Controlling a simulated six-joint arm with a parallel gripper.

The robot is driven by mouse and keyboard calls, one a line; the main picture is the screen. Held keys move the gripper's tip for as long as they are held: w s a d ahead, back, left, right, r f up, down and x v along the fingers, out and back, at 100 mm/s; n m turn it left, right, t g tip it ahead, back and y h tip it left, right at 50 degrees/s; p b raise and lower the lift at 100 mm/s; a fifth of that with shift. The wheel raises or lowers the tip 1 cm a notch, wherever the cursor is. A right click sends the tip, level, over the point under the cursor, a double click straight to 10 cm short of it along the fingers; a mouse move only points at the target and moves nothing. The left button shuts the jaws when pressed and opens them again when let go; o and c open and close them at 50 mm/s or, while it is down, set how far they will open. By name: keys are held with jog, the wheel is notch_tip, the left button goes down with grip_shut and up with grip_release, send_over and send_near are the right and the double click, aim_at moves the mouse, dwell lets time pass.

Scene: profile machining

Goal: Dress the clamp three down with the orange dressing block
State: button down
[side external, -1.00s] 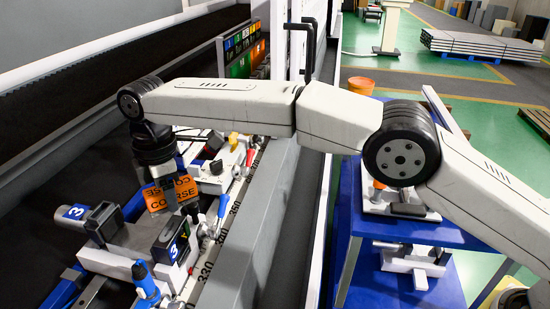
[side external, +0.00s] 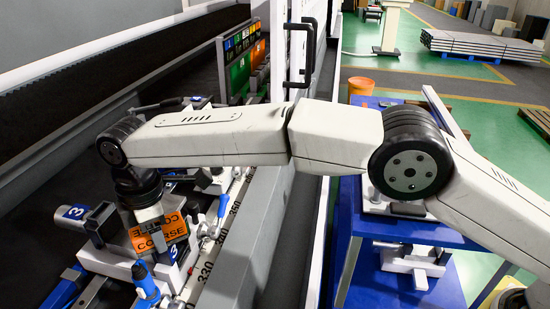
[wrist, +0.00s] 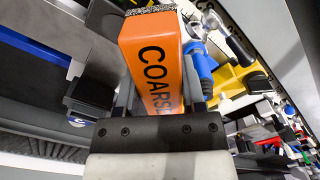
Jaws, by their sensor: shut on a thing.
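The orange dressing block (side external: 172,230), marked COARSE, is held in my gripper (side external: 155,220). In the wrist view the block (wrist: 152,62) stands out between the two fingers of my gripper (wrist: 160,100), with a dark gritty end face. The clamp labelled 3 (side external: 112,262) is at the lower left in the side view, with a dark jaw on its left (side external: 98,222) and another 3 label on its right. The block is over the clamp, between the two jaws in the picture, and hides part of the right one. I cannot tell whether it touches the clamp.
Blue-handled levers (side external: 222,203) stand just right of the clamp, beside a numbered scale (side external: 206,270). More clamp parts (side external: 205,178) lie behind my arm. A blue trolley (side external: 400,238) is to the right.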

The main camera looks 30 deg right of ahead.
jog(key=shift+w+d, duration=2.15)
jog(key=shift+d, duration=0.05)
jog(key=s+a, duration=0.4)
jog(key=shift+s+a, duration=0.25)
jog(key=shift+a, duration=0.05)
jog(key=w+d, duration=0.4)
jog(key=shift+w+d+r, duration=0.1)
jog(key=shift+r, duration=0.5)
jog(key=shift+w+d+r, duration=0.1)
jog(key=shift+r, duration=3.4)
